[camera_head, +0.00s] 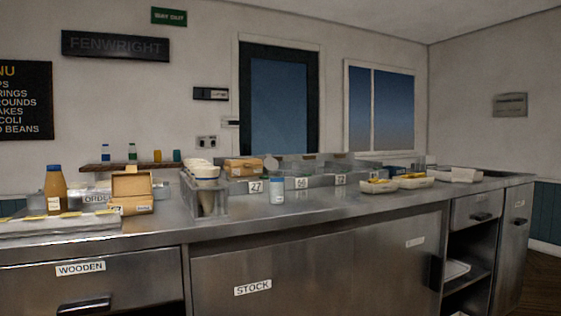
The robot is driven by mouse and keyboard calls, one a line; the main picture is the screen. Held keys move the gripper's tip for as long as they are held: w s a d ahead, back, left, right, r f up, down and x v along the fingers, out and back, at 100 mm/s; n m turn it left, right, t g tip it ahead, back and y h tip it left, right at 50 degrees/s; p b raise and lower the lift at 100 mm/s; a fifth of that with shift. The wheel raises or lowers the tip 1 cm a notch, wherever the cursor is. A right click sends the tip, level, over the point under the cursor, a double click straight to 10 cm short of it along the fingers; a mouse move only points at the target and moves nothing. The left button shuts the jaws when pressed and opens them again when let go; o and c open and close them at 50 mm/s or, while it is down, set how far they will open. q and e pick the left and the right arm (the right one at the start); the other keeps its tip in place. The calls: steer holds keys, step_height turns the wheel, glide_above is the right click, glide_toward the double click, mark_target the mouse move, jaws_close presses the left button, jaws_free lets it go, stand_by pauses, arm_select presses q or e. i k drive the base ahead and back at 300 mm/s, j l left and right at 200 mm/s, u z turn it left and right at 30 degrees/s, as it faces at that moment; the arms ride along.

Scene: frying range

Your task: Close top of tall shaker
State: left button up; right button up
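A small upright shaker-like container (277,191) stands near the middle of the steel counter, in front of the numbered bins. It has a pale body and a bluish upper part. It is too small to tell whether its top is open or shut. A taller brown bottle (55,191) with a blue cap and a white label stands at the left of the counter. I cannot tell for sure which of these is the tall shaker. Neither of my grippers shows in the head view.
An open cardboard box (131,192) stands at left, a steel holder with stacked cups (205,192) beside the middle, and filled trays (379,186) at right. Numbered metal bins (318,182) stand behind.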

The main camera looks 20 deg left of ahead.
mark_target(270, 163)
steer(key=j, duration=1.95)
steer(key=i+l, duration=0.1)
